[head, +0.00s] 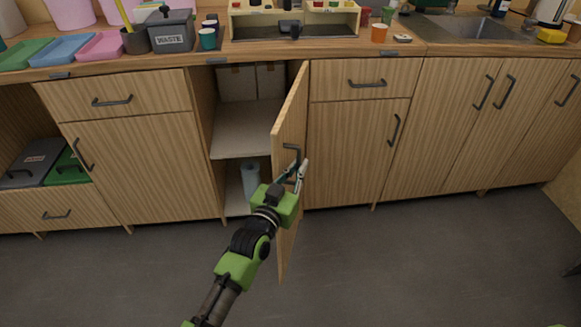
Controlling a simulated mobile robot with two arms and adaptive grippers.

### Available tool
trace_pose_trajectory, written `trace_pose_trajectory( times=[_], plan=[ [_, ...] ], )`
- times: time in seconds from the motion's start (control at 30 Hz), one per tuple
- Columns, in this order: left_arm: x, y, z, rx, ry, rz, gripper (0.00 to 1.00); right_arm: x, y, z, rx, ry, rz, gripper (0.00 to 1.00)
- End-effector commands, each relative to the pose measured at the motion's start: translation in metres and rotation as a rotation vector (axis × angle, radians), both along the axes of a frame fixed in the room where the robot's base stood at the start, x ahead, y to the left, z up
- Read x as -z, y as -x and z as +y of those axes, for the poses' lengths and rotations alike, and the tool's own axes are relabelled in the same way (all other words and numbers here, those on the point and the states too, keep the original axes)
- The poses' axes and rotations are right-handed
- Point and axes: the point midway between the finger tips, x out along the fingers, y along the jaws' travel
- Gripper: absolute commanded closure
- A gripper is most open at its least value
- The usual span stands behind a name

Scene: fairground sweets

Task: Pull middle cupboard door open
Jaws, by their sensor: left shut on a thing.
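The middle cupboard door (290,115) is wood-grained and stands swung far out from the cabinet, hinged on its right side and seen almost edge-on. My left gripper (297,170) is shut on this handle, with the arm reaching up from the bottom. The open cupboard shows a shelf (240,130) with pale boxes (238,83) above and a pale blue roll-like thing (250,178) below. My gripper hides part of the lower door.
The neighbouring doors (145,165) and (350,155) are closed. The grey floor (400,260) in front is clear.

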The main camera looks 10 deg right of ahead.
Motion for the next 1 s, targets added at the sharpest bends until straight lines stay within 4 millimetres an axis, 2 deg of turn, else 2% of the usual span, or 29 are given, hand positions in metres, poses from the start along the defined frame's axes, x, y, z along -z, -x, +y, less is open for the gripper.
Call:
trace_pose_trajectory(
  times=[0.03,0.27,0.3,0.67,0.83,1.0],
  plan=[
    [-0.007,0.005,-0.014,0.021,0.008,-0.004,1.0,0.0,0.0,0.0,0.0,0.0,0.0,0.75],
    [-0.008,0.005,-0.014,0.021,0.008,-0.005,1.0,0.0,0.0,0.0,-0.001,0.0,0.0,0.75],
    [-0.008,0.005,-0.014,0.021,0.01,-0.005,0.86,0.0,0.0,0.0,-0.001,0.0,0.0,0.75],
    [-0.01,0.006,-0.01,0.017,0.011,-0.011,0.86,-0.001,-0.001,0.001,0.002,-0.003,-0.003,0.75],
    [-0.009,0.023,0.002,0.017,0.011,-0.011,0.86,-0.001,-0.001,0.001,0.001,-0.002,-0.002,0.75],
    [-0.004,0.053,0.023,0.017,0.007,-0.003,0.86,-0.001,-0.001,0.001,0.001,-0.002,-0.002,0.75]
  ],
)
